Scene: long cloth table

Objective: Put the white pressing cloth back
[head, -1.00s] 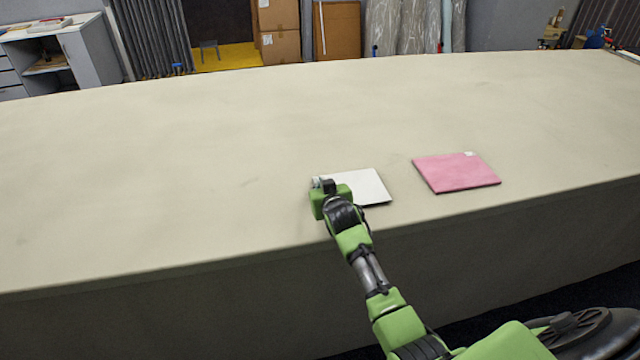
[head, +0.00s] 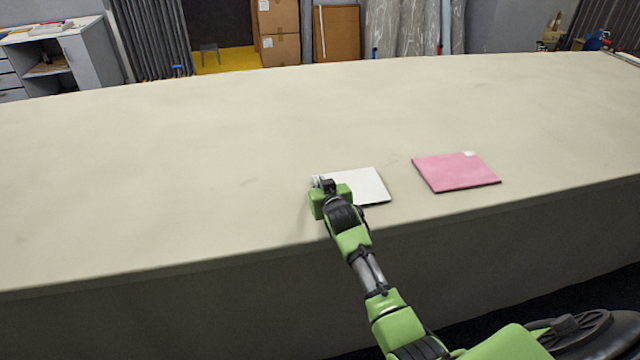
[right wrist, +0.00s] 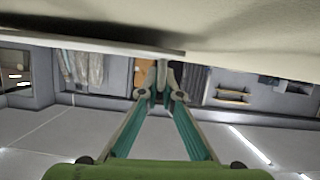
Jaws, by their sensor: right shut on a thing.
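The white pressing cloth (head: 365,186) is a flat folded square near the front edge of the long table. My right gripper (head: 322,184) is at the cloth's left edge and shut on it. In the right wrist view, my gripper's fingertips (right wrist: 162,92) meet at the cloth's pale edge (right wrist: 110,42). A dark shadow lies along that edge, and I cannot tell whether the cloth is raised off the table. My arm covers the cloth's lower left corner in the head view. My left gripper is not in view.
A pink folded cloth (head: 455,172) with a small white tag lies to the right of the white one, with a narrow gap between them. The rest of the beige cloth table (head: 200,160) is bare. Cabinets and cardboard boxes (head: 278,30) stand behind it.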

